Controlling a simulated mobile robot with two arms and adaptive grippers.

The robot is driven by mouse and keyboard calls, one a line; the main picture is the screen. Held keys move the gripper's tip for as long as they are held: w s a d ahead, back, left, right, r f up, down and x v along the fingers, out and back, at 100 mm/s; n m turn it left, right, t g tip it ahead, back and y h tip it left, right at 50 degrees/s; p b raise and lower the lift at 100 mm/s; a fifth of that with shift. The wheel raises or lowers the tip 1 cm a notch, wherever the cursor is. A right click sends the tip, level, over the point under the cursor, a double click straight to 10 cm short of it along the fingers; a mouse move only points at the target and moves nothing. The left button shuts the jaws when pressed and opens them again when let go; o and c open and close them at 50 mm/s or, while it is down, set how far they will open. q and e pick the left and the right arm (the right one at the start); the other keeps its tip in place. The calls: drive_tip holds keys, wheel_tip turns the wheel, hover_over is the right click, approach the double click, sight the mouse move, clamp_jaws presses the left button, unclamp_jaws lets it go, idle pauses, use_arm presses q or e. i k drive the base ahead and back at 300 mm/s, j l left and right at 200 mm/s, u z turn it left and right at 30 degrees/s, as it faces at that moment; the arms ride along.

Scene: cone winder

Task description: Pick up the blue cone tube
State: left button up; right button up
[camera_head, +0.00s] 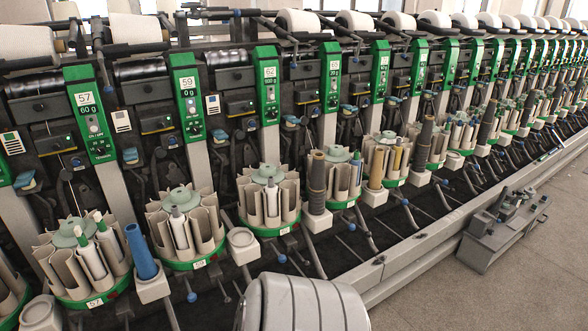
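The blue cone tube (140,252) stands in a white square holder (153,290) at the lower left. It tilts slightly to the left, with its narrow end up. It is just right of the round magazine (84,262) marked 57, which holds several white tubes. The whole tube above the holder is visible and nothing covers it. Neither of my grippers shows in this view.
Another round magazine (186,228) stands right of the blue tube. An empty white holder (242,242) sits further right. A dark cone tube (317,186) stands beyond it. Winder posts rise behind. Grey floor (500,295) is open at the right, beyond the rail and a grey box (497,240).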

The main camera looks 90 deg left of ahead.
sight(146, 267)
drive_tip(key=u, duration=3.9)
